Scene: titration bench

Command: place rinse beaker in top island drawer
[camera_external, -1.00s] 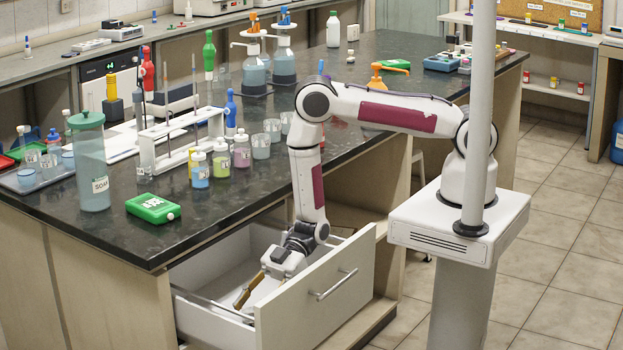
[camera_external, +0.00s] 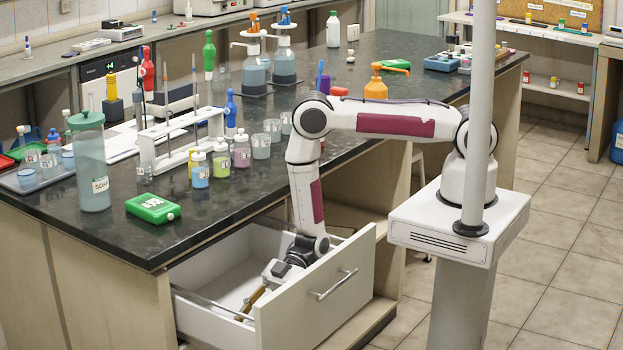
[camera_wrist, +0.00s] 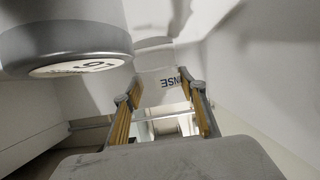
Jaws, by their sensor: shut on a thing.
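The top island drawer (camera_external: 330,306) is pulled open under the dark benchtop, with its pale interior showing. My gripper (camera_external: 252,302) reaches down into it, close behind the drawer front. In the wrist view my gripper (camera_wrist: 163,92) has its two yellow-padded fingers on either side of the clear rinse beaker (camera_wrist: 171,83) and is shut on it. Part of the label, "NSE", shows upside down between the fingertips. The beaker's outline is faint, and whether it touches the drawer floor cannot be told. In the external view the beaker is not distinguishable.
The benchtop (camera_external: 225,222) overhangs the drawer's back part. A green box (camera_external: 153,208) and a soap bottle (camera_external: 91,165) stand near its front left corner. Small bottles and beakers stand behind. The drawer's left part is free.

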